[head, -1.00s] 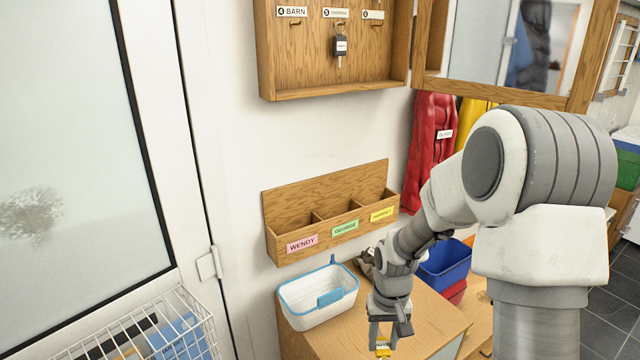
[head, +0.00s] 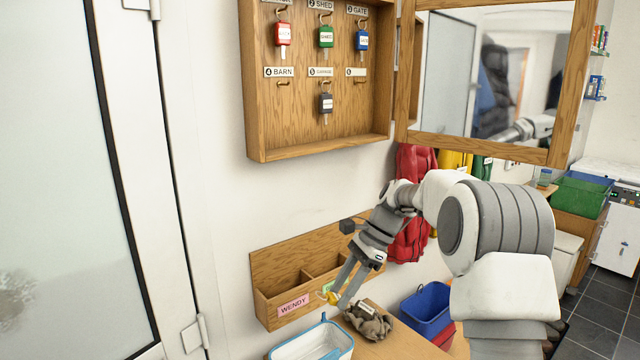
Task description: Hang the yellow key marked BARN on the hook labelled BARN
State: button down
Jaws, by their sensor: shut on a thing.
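The wooden key cabinet (head: 253,110) hangs on the wall at top centre in the head view. Its hook labelled BARN (head: 283,84), lower left in the cabinet, is bare. My gripper (head: 336,295) is below the cabinet, in front of the wooden letter rack, pointing down and to the left. It is shut on a small yellow thing, the yellow key (head: 331,298), at its fingertips. The marking on the key is too small to read.
Red (head: 282,34), green (head: 326,38), blue (head: 362,40) and dark (head: 326,103) keys hang on other hooks. The letter rack (head: 262,265) is just behind my gripper. A white and blue basket (head: 312,345) and gloves (head: 370,323) lie below. A mirror (head: 480,140) is right of the cabinet.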

jog(key=w+a+r+m+t+y+p, duration=0.15)
jog(key=r+m+t, duration=0.35)
jog(key=r, duration=0.8)
jog(key=w+a+r+m+t+p, duration=0.15)
jog(key=r+m+t, duration=0.35)
jog(key=r, duration=0.8)
jog(key=w+a+r+m+t+y, duration=0.1)
jog(key=w+r+m+t, duration=0.3)
jog(key=r, duration=0.8)
jog(key=shift+t, duration=0.4)
jog(key=shift+s+a+r+p+x, duration=0.15)
jog(key=shift+p+x, duration=0.35)
jog(key=shift+x, duration=0.85)
jog(key=shift+a+r+p+x, duration=0.15)
jog(key=shift+p+x, duration=0.3)
jog(key=shift+x, duration=0.85)
jog(key=shift+s+a+p+x, duration=0.15)
jog(key=shift+p+x, duration=0.35)
jog(key=shift+x, duration=0.85)
jog(key=shift+w, duration=0.1)
jog(key=shift+c, duration=1.9)
grip_release()
